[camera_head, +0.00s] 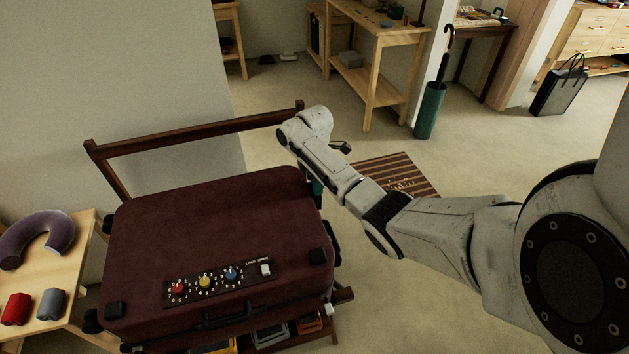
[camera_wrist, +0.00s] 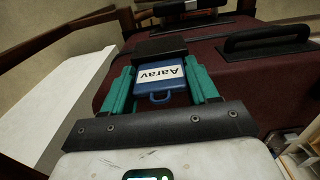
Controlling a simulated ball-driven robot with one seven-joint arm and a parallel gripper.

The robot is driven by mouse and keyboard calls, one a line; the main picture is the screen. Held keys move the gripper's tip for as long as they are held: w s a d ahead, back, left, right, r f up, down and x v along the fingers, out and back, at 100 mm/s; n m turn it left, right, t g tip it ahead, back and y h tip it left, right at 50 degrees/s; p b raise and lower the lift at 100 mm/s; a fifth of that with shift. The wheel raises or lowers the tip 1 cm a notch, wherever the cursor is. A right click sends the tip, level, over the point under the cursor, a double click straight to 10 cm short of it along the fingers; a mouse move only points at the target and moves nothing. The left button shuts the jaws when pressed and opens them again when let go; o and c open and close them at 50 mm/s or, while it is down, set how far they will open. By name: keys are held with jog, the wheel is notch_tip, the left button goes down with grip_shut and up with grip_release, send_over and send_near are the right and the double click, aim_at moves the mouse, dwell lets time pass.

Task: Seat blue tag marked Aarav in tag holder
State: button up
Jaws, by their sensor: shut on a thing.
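The blue tag (camera_wrist: 166,76) has a white label reading Aarav, upside down in the wrist view, and a small loop at its near end. My gripper (camera_wrist: 160,80) is shut on it, with a teal finger on each side. In the head view only a bit of teal of my gripper (camera_head: 316,187) shows at the suitcase's right side, and the tag is hidden there. A black block (camera_wrist: 160,46) lies against the tag's far end; it may be the tag holder, and I cannot tell how far the tag is inside it. The maroon suitcase (camera_head: 150,235) also shows beyond in the wrist view (camera_wrist: 240,72).
The suitcase rests on a dark wooden rack (camera_head: 200,132), with red, yellow and blue dials on its panel. A side table (camera_head: 70,285) holds a neck pillow (camera_head: 38,238) and red and grey rolls. A striped mat (camera_head: 415,172) lies right, with open floor around it.

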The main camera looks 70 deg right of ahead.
jog(key=shift+f, duration=0.2)
jog(key=o, duration=1)
notch_tip(320, 180, up, 12)
jog(key=shift+r, duration=0.1)
dwell(0.6)
